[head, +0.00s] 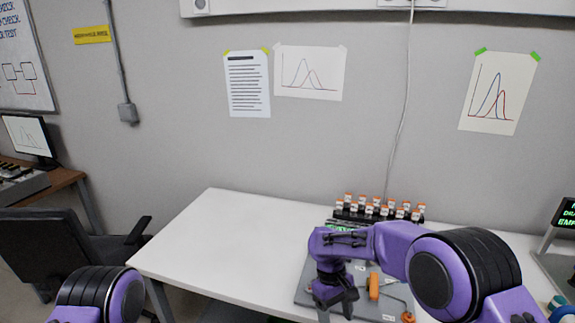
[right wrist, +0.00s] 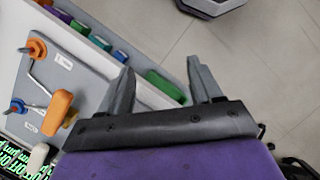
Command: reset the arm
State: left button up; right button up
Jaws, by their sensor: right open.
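My right arm reaches in from the right in the head view, and its dark right gripper (head: 336,300) points down at the left edge of a grey panel (head: 305,285) on the white table. In the right wrist view the right gripper (right wrist: 160,82) has its two fingers spread apart, with nothing between them. Beyond the fingers are the table edge and the floor. Of my left arm, only a purple and black joint shows at the bottom left of the head view; the left gripper is out of view.
The white table (head: 215,240) is clear on its left. A rack of orange-capped vials (head: 378,208) stands at the back. An orange handle (head: 374,286) sits on the panel, also seen in the wrist view (right wrist: 57,112). A black chair (head: 75,255) is at left, a display (head: 567,213) at right.

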jog(key=s+d+f+m+t+y+b, duration=0.1)
jog(key=s+d+f+m, duration=0.15)
jog(key=s+f, duration=0.4)
jog(key=s+d+f+m+t+y+b, duration=0.1)
jog(key=s+d+f+m, duration=0.15)
jog(key=f, duration=0.75)
jog(key=s+d+f+m+t+y+b, duration=0.1)
jog(key=s+f+m+b, duration=0.15)
jog(key=s+f, duration=0.45)
jog(key=s+d+m+t+h+b, duration=0.1)
jog(key=s+d+m+t+h, duration=0.2)
jog(key=s+d, duration=0.9)
jog(key=s+m+h, duration=0.1)
jog(key=s+m, duration=0.1)
jog(key=s, duration=0.1)
jog(key=shift+d+t+h, duration=0.15)
jog(key=shift+t+h, duration=0.15)
jog(key=shift+h, duration=0.1)
jog(key=shift+s+r+m, duration=0.1)
jog(key=shift+s+m, duration=0.05)
jog(key=shift+m, duration=0.1)
